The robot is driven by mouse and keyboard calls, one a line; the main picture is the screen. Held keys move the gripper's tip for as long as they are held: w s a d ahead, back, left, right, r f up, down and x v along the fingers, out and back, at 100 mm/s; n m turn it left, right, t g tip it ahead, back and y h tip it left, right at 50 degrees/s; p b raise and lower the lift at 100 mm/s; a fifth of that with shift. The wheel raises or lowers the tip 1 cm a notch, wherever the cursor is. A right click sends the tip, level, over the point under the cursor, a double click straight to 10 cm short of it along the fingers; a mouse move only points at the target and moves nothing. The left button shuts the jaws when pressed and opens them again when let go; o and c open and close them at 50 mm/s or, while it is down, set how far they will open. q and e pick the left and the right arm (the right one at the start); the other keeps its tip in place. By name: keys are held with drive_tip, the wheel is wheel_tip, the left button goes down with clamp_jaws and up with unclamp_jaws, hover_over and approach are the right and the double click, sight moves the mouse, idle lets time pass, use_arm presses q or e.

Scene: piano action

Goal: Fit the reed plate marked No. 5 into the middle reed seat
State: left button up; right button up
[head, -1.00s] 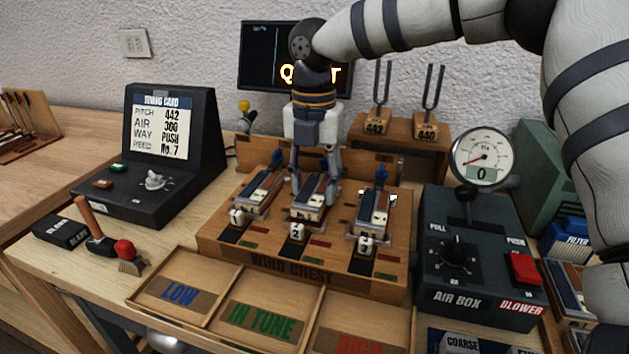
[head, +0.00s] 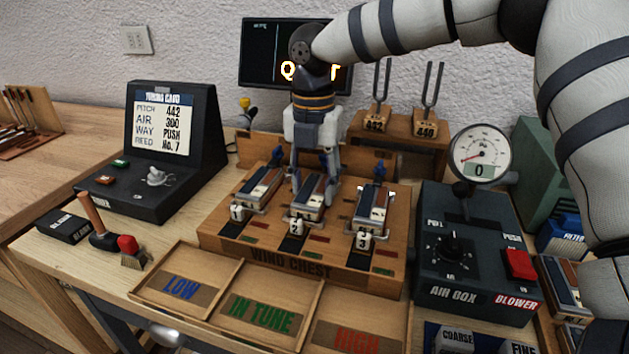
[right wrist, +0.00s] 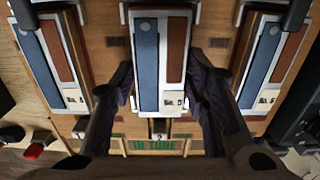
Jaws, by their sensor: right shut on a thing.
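The middle reed plate (head: 309,208), with a blue and a brown strip, sits in or just over the middle reed seat marked 2 (head: 297,226) on the wind chest. My right gripper (head: 314,192) is shut on it from above. In the right wrist view, the fingers stand on both sides of this plate (right wrist: 160,60); its small number is too unclear to be sure of. Whether it lies fully flat in the seat is hard to tell. My left gripper is not in view.
Similar plates lie in seat 1 (head: 262,187) and seat 3 (head: 372,209), close on both sides. Blue-handled levers (head: 379,167) stand behind the seats. Trays LOW, IN TUNE (head: 262,316) and HIGH lie in front. The air box (head: 478,250) is at right, the tuning card (head: 160,126) at left.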

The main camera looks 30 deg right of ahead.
drive_tip(key=o, duration=1.3)
wheel_tip(320, 180, up, 12)
drive_tip(key=shift+f, duration=0.1)
